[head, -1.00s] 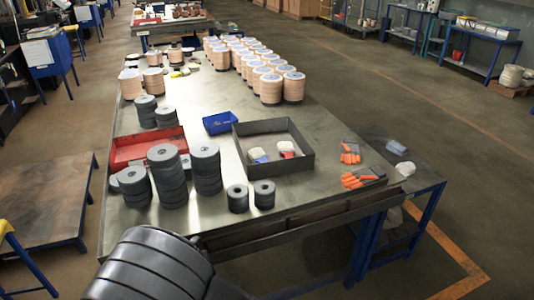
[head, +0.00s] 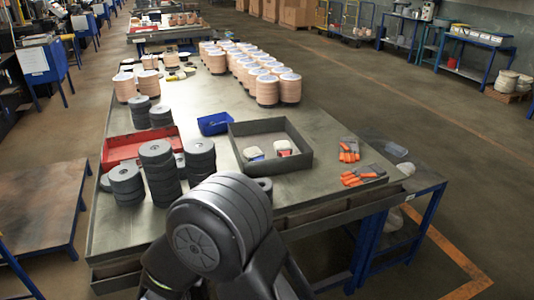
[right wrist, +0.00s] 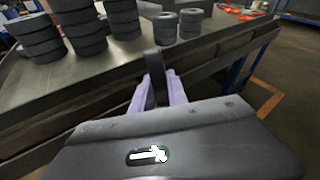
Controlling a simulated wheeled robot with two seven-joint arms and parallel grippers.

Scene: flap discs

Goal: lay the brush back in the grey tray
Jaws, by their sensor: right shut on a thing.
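The grey tray (head: 280,171) is a square, dark, open box on the right half of the table. Two small whitish items lie in it, one with blue (head: 254,153) and one with red (head: 283,148). In the right wrist view, the lilac fingers of my right gripper (right wrist: 157,95) are shut on a narrow dark upright piece, which I take to be the brush (right wrist: 157,70). The rest of it is hidden. The gripper is in front of the table's near edge. In the head view my dark arm hides that area. My left gripper is not in view.
Dark disc stacks (head: 158,170) stand at the near left of the table, beside a red tray (head: 125,146). A blue bin (head: 214,124) is behind the grey tray. Orange-handled tools (head: 350,150) lie to its right. Pale disc stacks (head: 267,90) stand farther back.

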